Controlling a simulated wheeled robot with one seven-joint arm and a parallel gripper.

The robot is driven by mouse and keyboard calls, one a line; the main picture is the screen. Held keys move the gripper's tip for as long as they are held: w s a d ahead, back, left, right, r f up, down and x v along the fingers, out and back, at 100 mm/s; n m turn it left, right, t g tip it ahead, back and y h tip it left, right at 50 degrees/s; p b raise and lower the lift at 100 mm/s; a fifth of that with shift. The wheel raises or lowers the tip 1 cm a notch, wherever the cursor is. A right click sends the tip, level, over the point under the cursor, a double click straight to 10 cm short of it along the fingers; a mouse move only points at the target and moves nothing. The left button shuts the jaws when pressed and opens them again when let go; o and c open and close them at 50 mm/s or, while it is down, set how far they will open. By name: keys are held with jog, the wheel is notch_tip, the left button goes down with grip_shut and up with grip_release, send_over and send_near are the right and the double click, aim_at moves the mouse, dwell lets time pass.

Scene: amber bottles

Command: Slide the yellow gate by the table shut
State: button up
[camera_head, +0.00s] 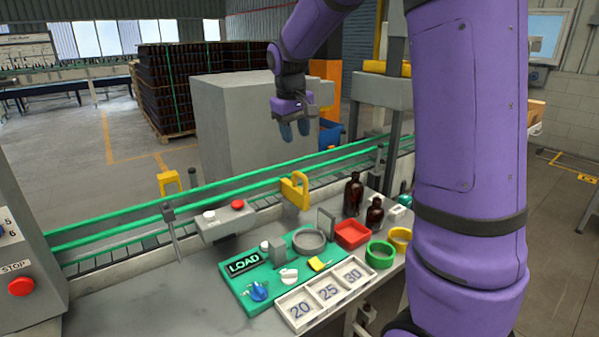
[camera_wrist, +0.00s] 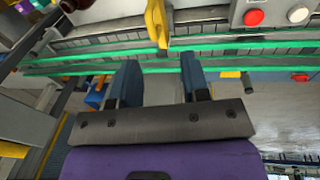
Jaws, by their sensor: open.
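The yellow gate (camera_head: 295,190) stands upright at the near green rail of the conveyor, just behind the table, and has an opening like a handle. In the wrist view the yellow gate (camera_wrist: 154,26) shows at the top centre, beyond the fingertips. My gripper (camera_head: 293,131) hangs above the far side of the conveyor, higher than the gate and apart from it. In the wrist view my gripper (camera_wrist: 158,68) has its two blue fingers spread wide with nothing between them. How far the gate stands from its shut position is not clear.
The conveyor (camera_head: 130,240) has green rails (camera_head: 215,188). A control box with a red button (camera_head: 237,204) stands left of the gate. Two amber bottles (camera_head: 353,194) stand to its right. The green LOAD board (camera_head: 262,285) lies in front. A grey cabinet (camera_head: 235,125) stands behind.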

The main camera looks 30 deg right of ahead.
send_near(301, 174)
jog(key=shift+g, duration=0.4)
jog(key=f, duration=0.3)
jog(key=d+f, duration=0.1)
jog(key=f, duration=0.5)
jog(key=shift+w+d, duration=0.2)
jog(key=shift+w, duration=0.15)
grip_shut()
